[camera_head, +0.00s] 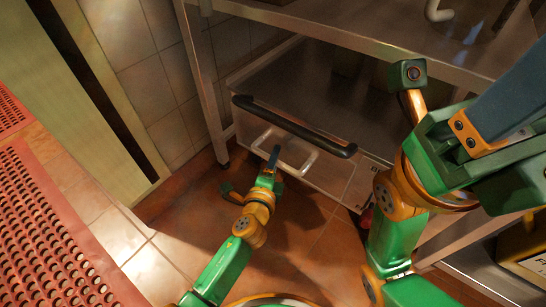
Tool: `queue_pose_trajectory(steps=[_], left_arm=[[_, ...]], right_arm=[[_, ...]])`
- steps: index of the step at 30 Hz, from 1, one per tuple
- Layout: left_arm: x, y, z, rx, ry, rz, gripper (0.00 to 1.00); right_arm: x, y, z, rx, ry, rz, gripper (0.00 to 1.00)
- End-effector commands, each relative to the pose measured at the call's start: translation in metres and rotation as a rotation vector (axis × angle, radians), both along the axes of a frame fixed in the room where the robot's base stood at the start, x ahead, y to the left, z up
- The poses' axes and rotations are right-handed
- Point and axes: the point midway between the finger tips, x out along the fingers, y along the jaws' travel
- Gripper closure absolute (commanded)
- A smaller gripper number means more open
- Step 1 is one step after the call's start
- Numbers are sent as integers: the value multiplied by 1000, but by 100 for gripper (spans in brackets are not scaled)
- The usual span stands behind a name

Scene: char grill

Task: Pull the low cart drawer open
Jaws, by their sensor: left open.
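The low cart drawer (333,177) has a pale metal front under the steel table, with a small label at its right end. A light metal loop handle (300,160) sits on the front, and a thick black bar (295,127) runs across above it. My left gripper (273,160) is open at the left part of the loop handle, pointing at the drawer front. The fingers overlap the handle in the picture; I cannot tell whether they touch it or are around it. My right arm (400,190) is at the right, but I cannot make out its gripper.
The steel table (345,38) and its leg (203,85) frame the cart. A tiled wall (165,80) is at the left, and a red perforated mat (55,240) lies on the floor. A yellow box (525,255) is at lower right.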

Motion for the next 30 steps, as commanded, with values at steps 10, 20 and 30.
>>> queue_pose_trajectory(steps=[10,20,30], left_arm=[[0,0,0,-1,1,0,100],[0,0,-1,-1,1,0,100],[0,0,-1,-1,1,0,100]], right_arm=[[0,0,0,0,1,1,50],[1,0,0,0,2,1,50],[1,0,0,0,3,0,50]])
